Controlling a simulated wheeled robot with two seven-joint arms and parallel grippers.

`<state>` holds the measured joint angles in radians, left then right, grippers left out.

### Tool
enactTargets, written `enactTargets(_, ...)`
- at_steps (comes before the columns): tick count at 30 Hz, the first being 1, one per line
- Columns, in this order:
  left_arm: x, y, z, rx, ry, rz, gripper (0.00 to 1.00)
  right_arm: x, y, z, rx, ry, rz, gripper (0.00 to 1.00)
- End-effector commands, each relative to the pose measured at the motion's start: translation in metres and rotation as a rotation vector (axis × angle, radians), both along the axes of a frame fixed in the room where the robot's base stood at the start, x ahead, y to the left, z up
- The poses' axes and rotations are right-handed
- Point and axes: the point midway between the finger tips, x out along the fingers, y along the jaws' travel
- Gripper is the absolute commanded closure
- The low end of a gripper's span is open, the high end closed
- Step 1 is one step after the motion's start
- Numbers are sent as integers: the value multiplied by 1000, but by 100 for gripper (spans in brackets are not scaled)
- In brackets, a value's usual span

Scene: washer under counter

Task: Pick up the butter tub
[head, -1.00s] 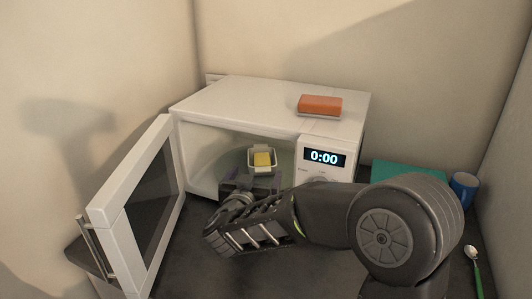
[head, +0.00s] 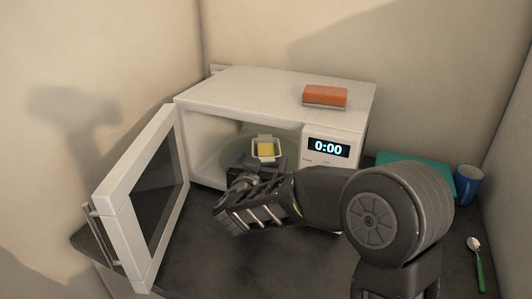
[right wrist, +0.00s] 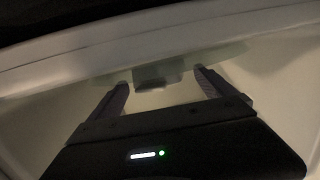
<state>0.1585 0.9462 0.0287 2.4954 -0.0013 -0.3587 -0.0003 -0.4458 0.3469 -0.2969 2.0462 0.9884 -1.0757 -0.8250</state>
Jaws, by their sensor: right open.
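The butter tub (head: 265,149), a small pale tub with yellow butter in it, sits inside the open microwave (head: 240,98) on the glass plate. My right gripper (head: 261,163) reaches in through the microwave's opening, just in front of the tub, and its dark body hides the tub's lower front. In the right wrist view the gripper (right wrist: 162,80) is open, with one finger at each side of the dim tub (right wrist: 157,74). The tub shows at about the fingertips; I cannot tell whether they touch it. My left gripper is not in view.
The microwave door (head: 140,195) stands wide open at the left. An orange-topped block (head: 325,96) lies on the microwave. A teal board (head: 415,170), a blue mug (head: 467,184) and a green-handled spoon (head: 477,262) are at the right. The front counter is clear.

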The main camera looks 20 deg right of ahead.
Motion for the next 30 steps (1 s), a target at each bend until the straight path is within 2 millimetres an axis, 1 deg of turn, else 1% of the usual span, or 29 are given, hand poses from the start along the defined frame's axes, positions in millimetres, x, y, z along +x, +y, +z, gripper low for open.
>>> enactTargets(9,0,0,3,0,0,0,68,34,-25,-6,-1,1,-2,6)
enactTargets(12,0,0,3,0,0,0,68,39,-28,-7,-1,1,-1,6)
enactTargets(30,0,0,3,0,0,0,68,40,-28,-7,0,0,0,6)
